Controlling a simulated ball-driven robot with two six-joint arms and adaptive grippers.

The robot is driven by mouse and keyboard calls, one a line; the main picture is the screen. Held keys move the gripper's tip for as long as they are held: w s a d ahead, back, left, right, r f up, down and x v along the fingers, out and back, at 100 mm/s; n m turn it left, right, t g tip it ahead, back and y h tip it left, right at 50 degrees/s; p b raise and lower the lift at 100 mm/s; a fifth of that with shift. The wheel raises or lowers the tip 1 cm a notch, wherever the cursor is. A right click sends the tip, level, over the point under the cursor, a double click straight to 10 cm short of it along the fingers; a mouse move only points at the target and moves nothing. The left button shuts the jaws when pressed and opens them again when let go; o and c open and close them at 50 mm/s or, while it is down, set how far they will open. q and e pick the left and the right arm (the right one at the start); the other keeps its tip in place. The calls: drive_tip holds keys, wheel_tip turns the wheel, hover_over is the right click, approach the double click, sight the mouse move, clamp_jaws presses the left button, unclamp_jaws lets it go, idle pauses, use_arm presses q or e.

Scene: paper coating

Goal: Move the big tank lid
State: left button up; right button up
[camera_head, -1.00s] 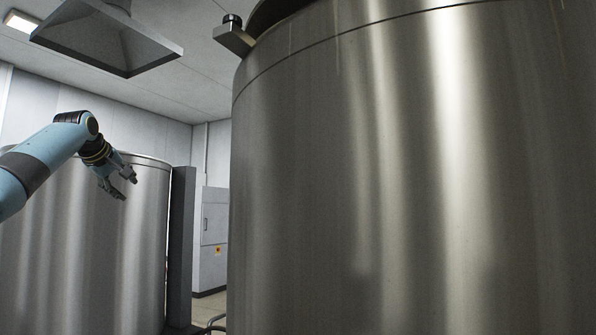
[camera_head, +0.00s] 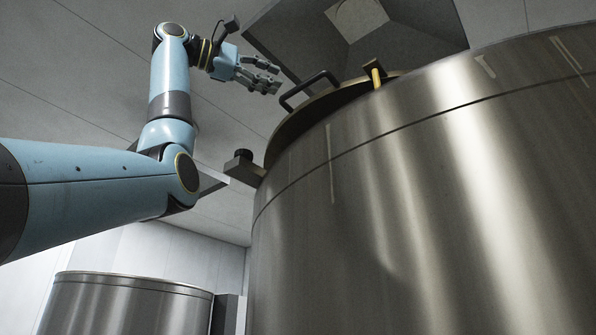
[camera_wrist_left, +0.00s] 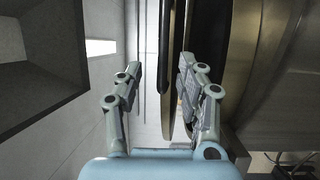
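The big tank lid (camera_head: 292,125) is a dark disc with a brass-coloured rim, tilted up at the top of the big steel tank (camera_head: 420,210). A dark bar handle (camera_head: 310,88) sticks out from it. My left gripper (camera_head: 272,78) is open and empty, just left of the handle and apart from it. In the left wrist view, my left gripper (camera_wrist_left: 165,75) has its fingers spread. The lid's edge (camera_wrist_left: 178,30) and the dark handle (camera_wrist_left: 165,45) show upright in the gap, seemingly beyond the fingertips. My right gripper is not in view.
A grey bracket with a black knob (camera_head: 242,163) juts from the tank's left side. A yellow-sided post (camera_head: 375,75) stands by the lid. A ventilation hood (camera_head: 300,35) hangs overhead. A smaller-looking steel tank (camera_head: 130,303) stands at lower left.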

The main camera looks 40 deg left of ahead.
sight(296, 88)
use_arm(q)
drive_tip(key=x, duration=0.2)
drive_tip(key=p+x, duration=0.1)
drive_tip(key=x, duration=0.4)
drive_tip(key=shift+w+a+f+p, duration=0.2)
drive_tip(key=shift+a+p, duration=0.05)
drive_tip(key=shift+p, duration=0.1)
drive_tip(key=shift+w+d, duration=0.15)
drive_tip(key=shift+d, duration=0.05)
drive_tip(key=shift+w, duration=0.2)
drive_tip(key=shift+c, duration=0.6)
drive_tip(key=c, duration=0.4)
drive_tip(key=shift+s, duration=0.1)
clamp_jaws()
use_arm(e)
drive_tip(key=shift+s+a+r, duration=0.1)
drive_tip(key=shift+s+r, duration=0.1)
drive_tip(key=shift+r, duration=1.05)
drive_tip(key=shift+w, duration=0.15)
